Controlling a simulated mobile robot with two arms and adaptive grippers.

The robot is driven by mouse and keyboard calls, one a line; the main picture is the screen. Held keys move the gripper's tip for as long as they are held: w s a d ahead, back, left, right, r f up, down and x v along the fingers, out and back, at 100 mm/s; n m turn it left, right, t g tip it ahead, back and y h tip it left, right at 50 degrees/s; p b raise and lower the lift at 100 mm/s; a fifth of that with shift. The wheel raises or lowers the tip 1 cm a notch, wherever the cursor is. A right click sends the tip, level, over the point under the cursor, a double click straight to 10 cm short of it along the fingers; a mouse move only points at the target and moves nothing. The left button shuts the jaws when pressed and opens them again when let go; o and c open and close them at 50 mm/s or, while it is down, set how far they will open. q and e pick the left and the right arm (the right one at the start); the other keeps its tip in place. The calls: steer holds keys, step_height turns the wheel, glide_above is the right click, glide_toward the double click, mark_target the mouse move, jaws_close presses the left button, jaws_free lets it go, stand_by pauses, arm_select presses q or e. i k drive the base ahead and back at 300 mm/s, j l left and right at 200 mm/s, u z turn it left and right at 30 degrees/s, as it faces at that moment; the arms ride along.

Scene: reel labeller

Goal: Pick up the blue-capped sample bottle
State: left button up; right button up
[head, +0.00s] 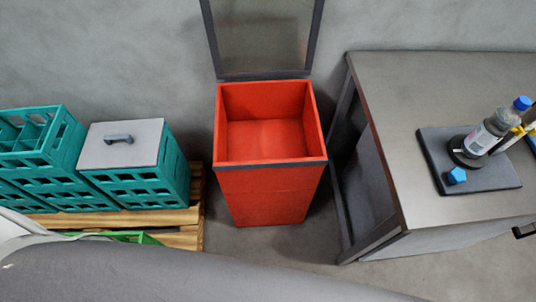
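The sample bottle (483,134) is a clear grey bottle with a pale label and a blue cap (522,103). It is in the head view at the right, in a dark round holder on a black base plate (505,178). It looks leaning toward the upper right, but I cannot tell whether that is only the camera angle. A blue knob (456,176) sits near the plate's front left. Yellow and blue parts beside the bottle are partly cut off by the right edge.
The plate rests on a grey table (400,110), clear on its left side. An open red bin (268,195) with its lid raised stands left of the table. Teal crates (40,150), one with a grey handled lid (122,150), stand on a wooden pallet (165,217).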

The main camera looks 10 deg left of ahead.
mark_target(494, 128)
steer(key=z, duration=1.3)
